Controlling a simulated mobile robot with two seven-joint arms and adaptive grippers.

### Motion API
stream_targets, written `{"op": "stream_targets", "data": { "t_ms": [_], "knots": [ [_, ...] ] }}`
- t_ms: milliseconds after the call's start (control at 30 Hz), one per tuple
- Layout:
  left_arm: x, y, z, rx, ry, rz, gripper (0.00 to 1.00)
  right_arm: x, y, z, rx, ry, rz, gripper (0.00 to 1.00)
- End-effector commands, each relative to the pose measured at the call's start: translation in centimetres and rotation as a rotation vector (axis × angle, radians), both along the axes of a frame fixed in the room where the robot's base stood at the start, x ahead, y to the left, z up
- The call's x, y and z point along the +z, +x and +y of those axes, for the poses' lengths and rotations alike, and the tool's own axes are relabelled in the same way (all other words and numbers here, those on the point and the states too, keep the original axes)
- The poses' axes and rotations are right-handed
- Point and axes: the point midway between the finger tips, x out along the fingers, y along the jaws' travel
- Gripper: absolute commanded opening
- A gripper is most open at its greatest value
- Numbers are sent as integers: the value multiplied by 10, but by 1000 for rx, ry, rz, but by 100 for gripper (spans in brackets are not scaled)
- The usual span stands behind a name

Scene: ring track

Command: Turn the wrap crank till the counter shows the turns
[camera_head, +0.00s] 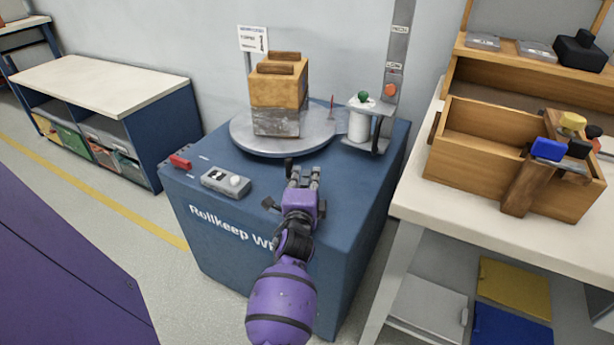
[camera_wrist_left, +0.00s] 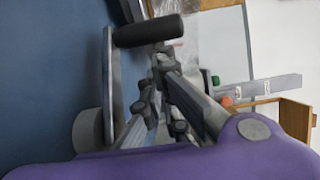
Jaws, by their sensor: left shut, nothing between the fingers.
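The wrap crank shows in the left wrist view as a dark cylindrical handle (camera_wrist_left: 148,30) on a flat grey arm (camera_wrist_left: 108,85) with a round hub (camera_wrist_left: 88,132). In the head view the dark handle (camera_head: 288,165) stands just left of my fingertips; my gripper hides much of the crank. My left gripper (camera_head: 303,170) is shut and empty, its tips (camera_wrist_left: 163,50) close beside the handle; I cannot tell if they touch. The blue wrapping machine (camera_head: 335,215) carries a round turntable (camera_head: 250,137) with a wooden box (camera_head: 278,88). No readable counter number shows. My right gripper is not in view.
A grey control box (camera_head: 226,181) and red handle (camera_head: 180,161) are on the machine's left top. A white film roll (camera_head: 361,122) stands by the upright post (camera_head: 396,60). A workbench (camera_head: 465,225) with a wooden tool box is right; a low cabinet (camera_head: 95,85) is left.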

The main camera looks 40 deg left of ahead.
Motion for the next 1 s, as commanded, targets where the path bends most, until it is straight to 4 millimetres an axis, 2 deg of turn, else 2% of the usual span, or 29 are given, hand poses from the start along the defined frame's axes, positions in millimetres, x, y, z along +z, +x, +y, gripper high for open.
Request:
{"op": "stream_targets", "data": {
  "t_ms": [33,300,1000],
  "knots": [
    [-2,-3,6,8,3,5,0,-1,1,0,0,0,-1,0],
    [-1,-3,11,4,3,5,0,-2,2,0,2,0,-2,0],
    [-1,-10,17,4,3,7,0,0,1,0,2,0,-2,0]
  ]
}}
